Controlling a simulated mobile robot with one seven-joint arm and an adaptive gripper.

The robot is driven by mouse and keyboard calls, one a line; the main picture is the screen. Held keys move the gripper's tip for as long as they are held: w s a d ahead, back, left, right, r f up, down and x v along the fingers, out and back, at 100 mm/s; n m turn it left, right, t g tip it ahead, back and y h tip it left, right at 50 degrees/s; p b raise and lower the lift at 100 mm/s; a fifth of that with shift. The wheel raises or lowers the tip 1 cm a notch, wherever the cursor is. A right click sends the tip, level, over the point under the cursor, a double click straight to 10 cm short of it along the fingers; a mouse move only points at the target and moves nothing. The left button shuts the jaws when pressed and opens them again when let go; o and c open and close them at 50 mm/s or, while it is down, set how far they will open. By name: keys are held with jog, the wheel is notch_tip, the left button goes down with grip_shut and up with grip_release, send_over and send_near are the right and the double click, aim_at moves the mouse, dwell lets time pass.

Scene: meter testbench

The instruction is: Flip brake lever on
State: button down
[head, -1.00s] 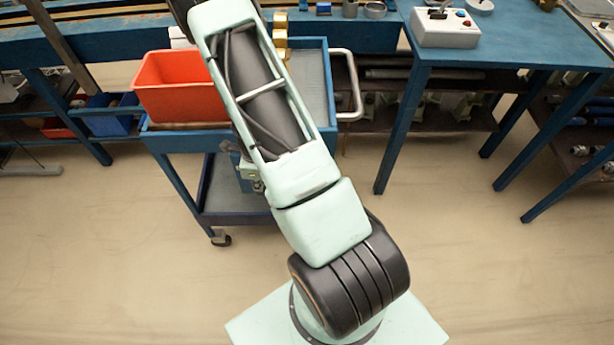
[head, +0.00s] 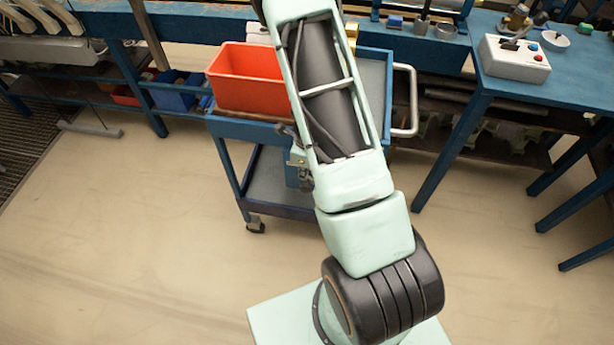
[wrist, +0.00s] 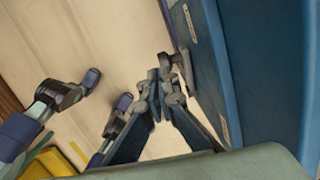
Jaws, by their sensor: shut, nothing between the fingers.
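My gripper (wrist: 165,88) is in the wrist view, its two fingers drawn together with nothing seen between them. A small grey lever-like part (wrist: 181,62) sticks out from the blue cart side, right beside the fingertips. It may be the brake lever; I cannot tell its position or whether the fingers touch it. The blue cart (wrist: 265,70) fills the right of the wrist view, with pale labels on its side. In the head view the cart (head: 222,127) stands behind my arm, with a small fitting (head: 297,158) on its near side.
An orange bin (head: 248,88) sits on the cart. A blue bench (head: 450,50) runs behind, and a blue table with a white control box (head: 515,60) stands at right. Dark caster-like parts (wrist: 68,94) show at left in the wrist view. The floor in front is clear.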

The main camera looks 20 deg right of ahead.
notch_tip(320, 180, up, 7)
jog(key=w+a+p, duration=0.1)
jog(key=a, duration=0.1)
jog(key=shift+a+f+p, duration=0.15)
jog(key=shift+a+p, duration=0.15)
jog(key=shift+a, duration=0.05)
jog(key=shift+w, duration=0.15)
